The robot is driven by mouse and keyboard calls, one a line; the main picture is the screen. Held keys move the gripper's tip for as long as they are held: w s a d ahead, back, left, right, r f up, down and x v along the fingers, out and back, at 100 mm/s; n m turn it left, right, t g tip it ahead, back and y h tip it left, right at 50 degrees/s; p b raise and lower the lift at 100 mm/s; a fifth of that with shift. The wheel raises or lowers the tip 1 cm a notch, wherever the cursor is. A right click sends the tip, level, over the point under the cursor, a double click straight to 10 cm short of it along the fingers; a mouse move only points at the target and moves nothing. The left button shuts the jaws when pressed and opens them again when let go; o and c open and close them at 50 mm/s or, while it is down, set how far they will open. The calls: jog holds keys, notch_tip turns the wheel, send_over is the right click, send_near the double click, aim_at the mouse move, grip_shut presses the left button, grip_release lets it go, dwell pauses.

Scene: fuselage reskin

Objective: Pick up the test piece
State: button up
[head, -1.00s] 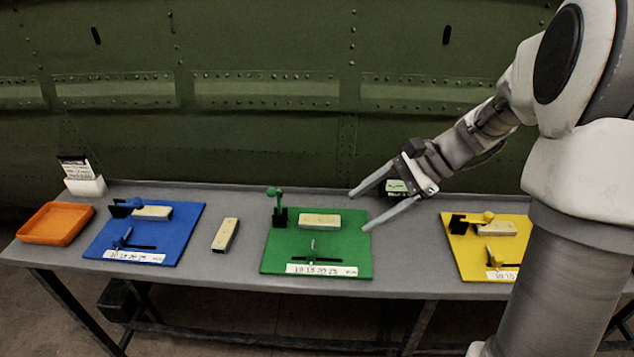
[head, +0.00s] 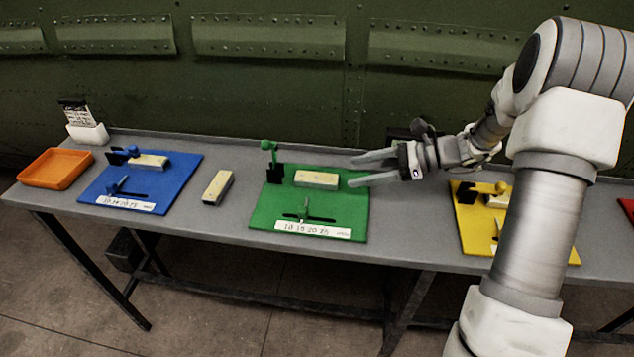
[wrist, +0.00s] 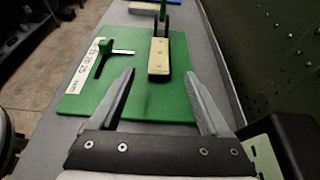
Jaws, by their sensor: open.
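My gripper (head: 352,170) is open and empty, its fingers pointing left over the right edge of the green board (head: 260,228). A pale block (head: 317,179) lies on that board, just left of the fingertips. In the wrist view the block (wrist: 158,62) lies ahead, between the lines of my two fingers (wrist: 160,74), not touching them. Another pale block (head: 218,187) lies loose on the bench between the blue and green boards. The frames do not show which block is the test piece.
The green board carries a green-knobbed upright (head: 268,158) behind the block and a slider (head: 304,210) in front. A blue board (head: 97,190), orange tray (head: 55,168) and card holder (head: 88,132) stand left; a yellow board (head: 470,230) is right. The green wall (head: 270,95) rises behind.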

aim_at(317, 177)
jog(key=x, duration=0.4)
jog(key=shift+a+f+b, duration=0.15)
jog(key=shift+a+b, duration=0.1)
jog(key=shift+b, duration=0.05)
jog(key=shift+r+b+x, duration=0.15)
jog(key=shift+b+x, duration=0.15)
jog(key=shift+x, duration=1.15)
jog(key=shift+r+b+x, duration=0.1)
jog(key=shift+b+x, duration=0.2)
jog(key=shift+x, duration=1.15)
grip_shut()
